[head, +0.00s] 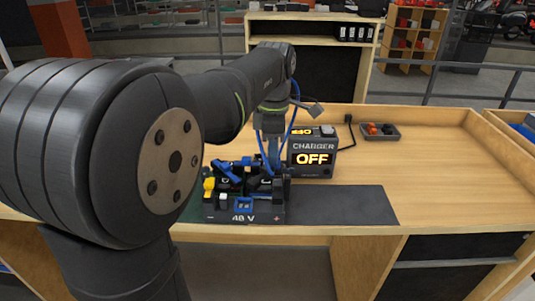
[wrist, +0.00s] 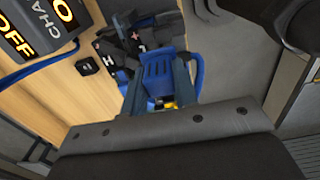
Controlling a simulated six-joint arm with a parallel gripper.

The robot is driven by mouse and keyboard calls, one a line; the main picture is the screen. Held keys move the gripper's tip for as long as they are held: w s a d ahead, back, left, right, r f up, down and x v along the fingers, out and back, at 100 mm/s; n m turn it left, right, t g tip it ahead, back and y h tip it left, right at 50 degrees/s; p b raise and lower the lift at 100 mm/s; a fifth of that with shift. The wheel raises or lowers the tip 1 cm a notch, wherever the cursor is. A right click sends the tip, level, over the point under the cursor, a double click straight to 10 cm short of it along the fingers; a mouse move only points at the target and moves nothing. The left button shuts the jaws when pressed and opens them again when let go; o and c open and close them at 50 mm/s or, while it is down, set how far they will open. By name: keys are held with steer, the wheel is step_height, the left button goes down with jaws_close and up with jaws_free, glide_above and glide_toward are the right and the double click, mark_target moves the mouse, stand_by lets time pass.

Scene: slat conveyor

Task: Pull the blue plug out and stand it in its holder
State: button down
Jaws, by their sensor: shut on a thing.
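My gripper (head: 272,166) points down at the right rear of the black 40 V unit (head: 243,218). In the wrist view its fingers (wrist: 158,95) are closed on the sides of the blue plug (wrist: 157,78). Blue cables loop on both sides of the gripper. Black parts with white letters (wrist: 140,47) lie just beyond the plug. I cannot tell whether the plug is still seated or clear of its socket. The 40 V unit carries other blue parts, a yellow part (head: 209,185) and a white one. I cannot make out the plug's holder with certainty.
The charger (head: 314,158), showing OFF, stands close to the right of my gripper. A grey tray (head: 380,132) with red and black pieces lies behind it. The dark mat (head: 345,205) is bare on its right, and the wooden bench (head: 430,160) is clear there.

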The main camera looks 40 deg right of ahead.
steer(key=w+d, duration=0.6)
steer(key=w, duration=0.3)
steer(key=w+d, duration=0.6)
steer(key=w, duration=0.4)
steer(key=shift+d+f, duration=0.25)
steer(key=shift+f, duration=0.05)
steer(key=shift+f, duration=0.15)
steer(key=shift+f, duration=5.5)
steer(key=shift+f, duration=1.15)
steer(key=c, duration=1.1)
jaws_free()
steer(key=shift+o, duration=0.2)
step_height(320, 180, up, 18)
steer(key=shift+f, duration=0.25)
